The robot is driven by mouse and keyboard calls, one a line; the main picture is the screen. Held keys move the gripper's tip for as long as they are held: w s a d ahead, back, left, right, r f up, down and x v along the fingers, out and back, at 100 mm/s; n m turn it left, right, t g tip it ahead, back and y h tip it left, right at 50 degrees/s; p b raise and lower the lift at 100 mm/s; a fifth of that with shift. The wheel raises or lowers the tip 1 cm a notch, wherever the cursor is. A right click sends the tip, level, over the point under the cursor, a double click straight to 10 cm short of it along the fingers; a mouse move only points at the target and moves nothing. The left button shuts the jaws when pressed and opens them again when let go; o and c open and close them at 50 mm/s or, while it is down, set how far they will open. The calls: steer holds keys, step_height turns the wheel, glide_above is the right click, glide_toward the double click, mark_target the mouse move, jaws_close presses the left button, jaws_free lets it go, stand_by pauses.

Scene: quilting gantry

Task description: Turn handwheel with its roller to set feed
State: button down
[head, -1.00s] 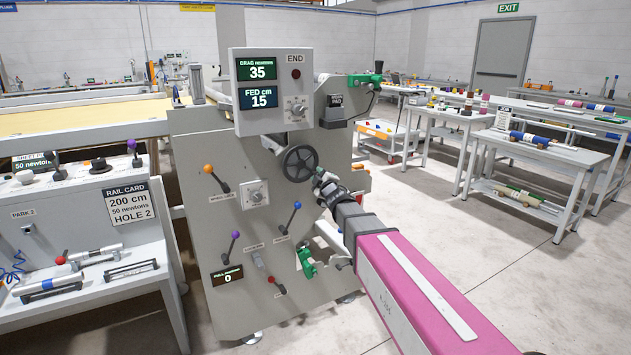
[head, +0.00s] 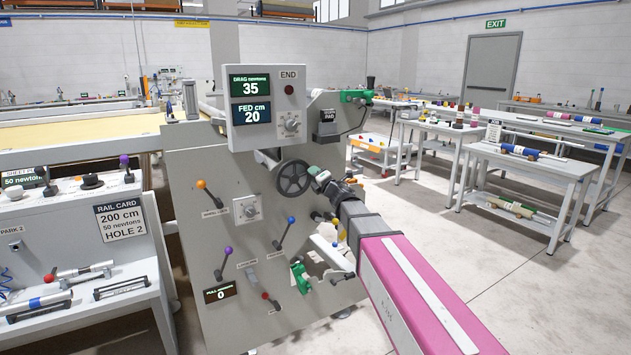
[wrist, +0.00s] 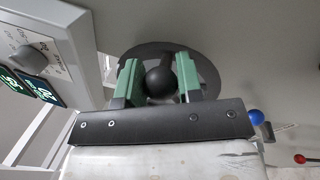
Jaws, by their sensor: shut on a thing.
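The dark spoked handwheel (head: 293,179) is on the grey machine panel in the head view, below the display box. It also shows in the wrist view as a dark disc (wrist: 207,73) behind the fingers. My gripper (head: 322,182) is at the wheel's right side. In the wrist view, its green-padded jaws (wrist: 158,80) are shut on the wheel's round black knob (wrist: 161,82). The display box reads drag 35 newtons and fed cm 20 (head: 252,113). The roller itself cannot be made out clearly.
Levers with orange (head: 201,184), blue (head: 291,220) and purple (head: 228,251) knobs stand below and left of the wheel. A green clamp (head: 300,277) is low on the panel. The display box (head: 290,140) overhangs above.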

steer(key=shift+s+a+r+n+g+y, duration=0.2)
steer(key=shift+r+n, duration=0.25)
steer(key=shift+n, duration=0.55)
steer(key=shift+s+a+r+n+g+y, duration=0.15)
steer(key=shift+r+n, duration=0.25)
steer(key=shift+n, duration=0.6)
steer(key=c, duration=0.8)
jaws_free()
steer(key=shift+w, duration=0.1)
steer(key=v, duration=1.1)
steer(key=shift+r, duration=0.2)
